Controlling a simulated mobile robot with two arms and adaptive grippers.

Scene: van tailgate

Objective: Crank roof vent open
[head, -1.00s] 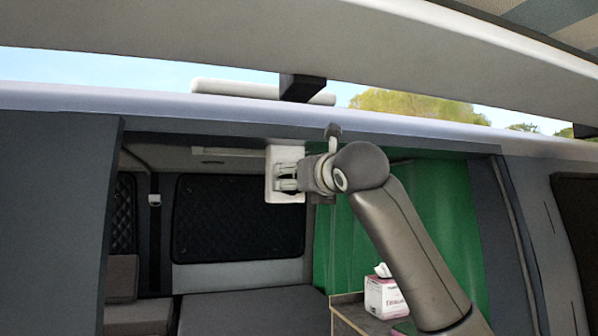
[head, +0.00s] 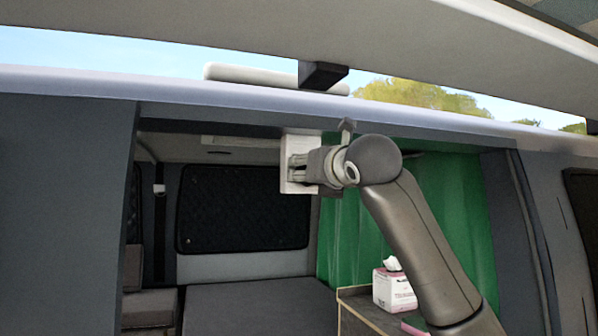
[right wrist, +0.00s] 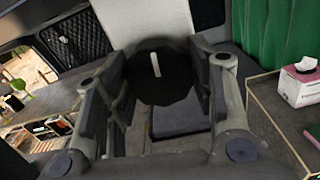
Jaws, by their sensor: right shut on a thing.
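The roof vent lid (head: 262,76) is a low white panel lying on top of the van roof. A white plate (head: 298,143) sits below the roof edge, just inside the opening. My right gripper (head: 298,170) is in front of this plate and hides its middle. In the right wrist view, a dark round knob (right wrist: 176,88) with a short white bar (right wrist: 155,65) on it lies between the fingers of my right gripper (right wrist: 160,108). The gripper is shut on the knob; the contact itself is not clear. The crank arm behind the knob is hidden. My left gripper is not in view.
The raised tailgate (head: 420,60) spans the top. A green curtain (head: 440,200) hangs right of the plate. A cushioned bench (head: 255,303) and dark window cover (head: 243,208) are inside.

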